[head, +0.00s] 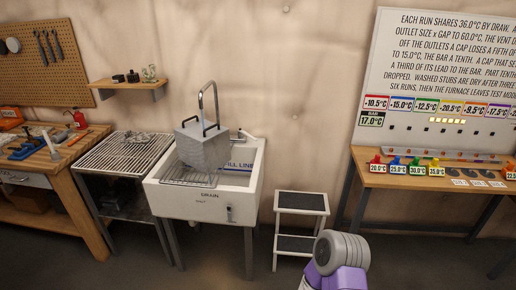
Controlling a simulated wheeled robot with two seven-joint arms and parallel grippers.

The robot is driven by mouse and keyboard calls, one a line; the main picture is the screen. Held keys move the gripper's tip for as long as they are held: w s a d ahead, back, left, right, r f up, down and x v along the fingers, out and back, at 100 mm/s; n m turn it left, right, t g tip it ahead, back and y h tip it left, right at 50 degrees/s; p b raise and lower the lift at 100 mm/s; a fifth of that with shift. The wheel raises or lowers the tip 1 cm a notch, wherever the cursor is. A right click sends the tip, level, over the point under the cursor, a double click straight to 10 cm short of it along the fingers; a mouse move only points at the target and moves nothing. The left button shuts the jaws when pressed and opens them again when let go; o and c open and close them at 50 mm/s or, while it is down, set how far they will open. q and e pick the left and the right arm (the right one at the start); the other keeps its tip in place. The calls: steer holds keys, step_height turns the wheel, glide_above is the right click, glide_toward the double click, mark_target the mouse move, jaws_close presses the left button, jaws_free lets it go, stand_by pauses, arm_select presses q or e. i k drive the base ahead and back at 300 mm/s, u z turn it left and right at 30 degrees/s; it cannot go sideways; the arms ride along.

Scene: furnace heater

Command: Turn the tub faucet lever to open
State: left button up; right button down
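The white tub (179,203) stands on grey legs left of centre in the head view. A small pale fitting with a lever-like arm (248,134) sits at its back right rim; I cannot tell whether this is the faucet lever or how it is set. A tall curved metal pipe (208,86) rises behind the grey block. A small grey handle (229,214) is on the tub's front, at the right. No water flow can be made out. Neither gripper shows; only a purple and grey part of my arm is at the bottom, right of centre.
A grey finned block (201,149) with dark handles is at the tub, above a wire rack (190,178). A step stool (300,203) stands right of the tub. A slatted table (122,157) stands left, a wooden bench (430,180) right. Floor in front looks clear.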

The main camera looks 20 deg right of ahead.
mark_target(246, 133)
steer(key=z, duration=0.5)
steer(key=i, duration=0.85)
steer(key=z, duration=0.2)
